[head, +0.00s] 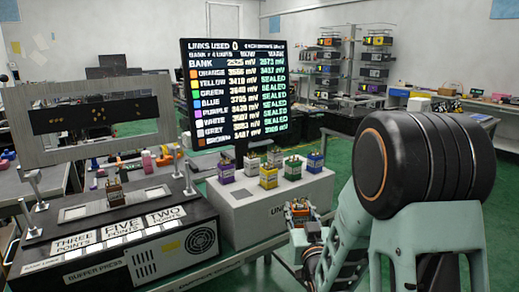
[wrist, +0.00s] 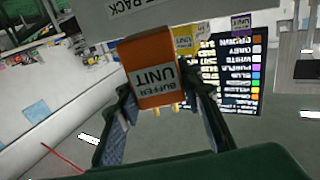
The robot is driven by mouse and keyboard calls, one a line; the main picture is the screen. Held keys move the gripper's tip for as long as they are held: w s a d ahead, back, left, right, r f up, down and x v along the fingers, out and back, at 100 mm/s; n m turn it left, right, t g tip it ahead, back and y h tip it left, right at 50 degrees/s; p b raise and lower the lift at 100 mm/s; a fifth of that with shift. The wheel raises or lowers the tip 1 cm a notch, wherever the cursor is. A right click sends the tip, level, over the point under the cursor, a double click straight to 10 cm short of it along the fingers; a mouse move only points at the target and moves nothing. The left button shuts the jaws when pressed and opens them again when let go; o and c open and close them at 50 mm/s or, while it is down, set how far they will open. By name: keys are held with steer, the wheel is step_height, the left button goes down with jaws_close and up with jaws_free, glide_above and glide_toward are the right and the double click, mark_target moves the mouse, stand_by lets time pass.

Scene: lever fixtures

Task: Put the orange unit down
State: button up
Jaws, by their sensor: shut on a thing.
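The orange unit (wrist: 153,72), a box labelled "BUFFER UNIT", sits between the two fingers of my gripper (wrist: 163,95) in the wrist view. My gripper is shut on it, and its label appears upside down there. In the head view the orange unit (head: 299,211) is small, in my gripper (head: 303,226), just right of the front of the grey-white box (head: 262,211). The lower part of the unit and the fingertips are partly hidden by my arm in the head view.
Several coloured units, including a yellow one (head: 268,176) and a purple one (head: 315,162), stand on the grey-white box. A dark screen (head: 235,90) stands behind. The buffer press (head: 145,245) is at left, with a brown unit (head: 113,193) on top. Green floor shows at right.

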steer(key=shift+s+d+f+m+h, duration=0.2)
steer(key=shift+d+f, duration=0.1)
steer(key=shift+d, duration=0.15)
steer(key=shift+s+d+f+m+h, duration=0.1)
steer(key=shift+s+d+f+h, duration=0.15)
steer(key=shift+d, duration=0.2)
step_height(320, 180, up, 24)
steer(key=p, duration=2.4)
steer(key=shift+d, duration=0.3)
